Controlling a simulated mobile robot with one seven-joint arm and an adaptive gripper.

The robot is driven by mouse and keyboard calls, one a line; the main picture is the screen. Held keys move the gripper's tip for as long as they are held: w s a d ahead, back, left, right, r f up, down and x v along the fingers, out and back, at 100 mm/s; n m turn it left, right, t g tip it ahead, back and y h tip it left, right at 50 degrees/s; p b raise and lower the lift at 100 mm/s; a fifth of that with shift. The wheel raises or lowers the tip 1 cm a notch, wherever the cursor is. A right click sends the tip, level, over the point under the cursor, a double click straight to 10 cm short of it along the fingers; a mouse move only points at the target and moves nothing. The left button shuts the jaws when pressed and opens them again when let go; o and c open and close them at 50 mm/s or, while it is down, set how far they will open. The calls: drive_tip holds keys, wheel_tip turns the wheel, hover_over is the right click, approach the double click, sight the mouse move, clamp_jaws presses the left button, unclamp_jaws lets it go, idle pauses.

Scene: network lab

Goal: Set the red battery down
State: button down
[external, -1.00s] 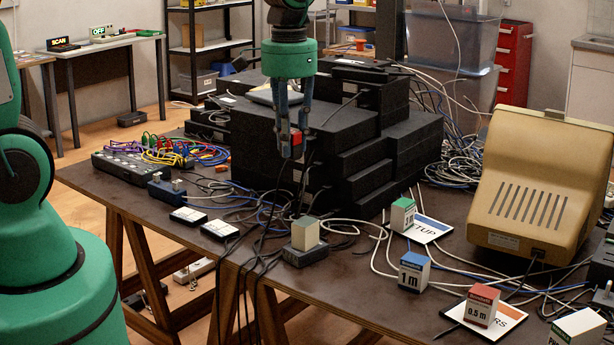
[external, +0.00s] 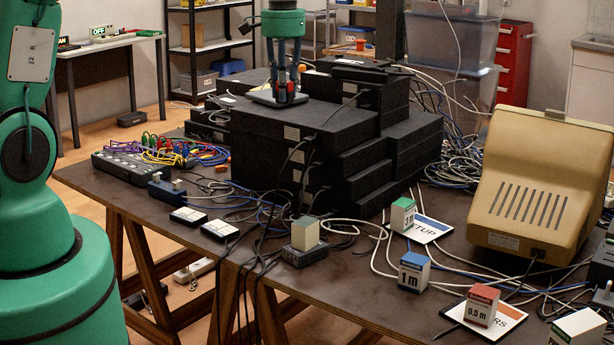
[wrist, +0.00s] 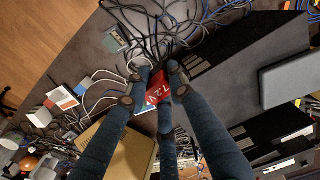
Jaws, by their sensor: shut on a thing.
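The red battery (wrist: 158,88), marked 7.2 V, is between the fingertips of my gripper (wrist: 157,91) in the wrist view. My gripper is shut on it. In the external view my gripper (external: 286,97) points straight down at the top of the black equipment stack, and only a little red of the battery (external: 291,86) shows between the fingers. I cannot tell whether the battery touches the stack (external: 265,128) below.
A flat grey device (external: 262,97) lies on the stack close to my gripper. Cables, a beige monitor (external: 535,190) and small label boxes (external: 414,271) crowd the table. The table's front middle (external: 340,275) has some bare room.

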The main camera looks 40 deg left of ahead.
drive_tip(key=w+a+f+n+p, duration=0.1)
drive_tip(key=w+a, duration=0.3)
drive_tip(key=a, duration=0.7)
drive_tip(key=w+a+n+p, duration=0.1)
drive_tip(key=w+a, duration=0.3)
drive_tip(key=a, duration=0.7)
drive_tip(key=a+f+n+p, duration=0.1)
drive_tip(key=a+f+p, duration=0.15)
drive_tip(key=a, duration=2.05)
wheel_tip(320, 180, down, 19)
drive_tip(key=shift+s+a+r+b, duration=0.15)
drive_tip(key=shift+s+r+b, duration=0.05)
drive_tip(key=shift+b, duration=0.2)
drive_tip(key=shift+f, duration=3.15)
drive_tip(key=shift+f+b, duration=0.3)
drive_tip(key=shift+f, duration=1.55)
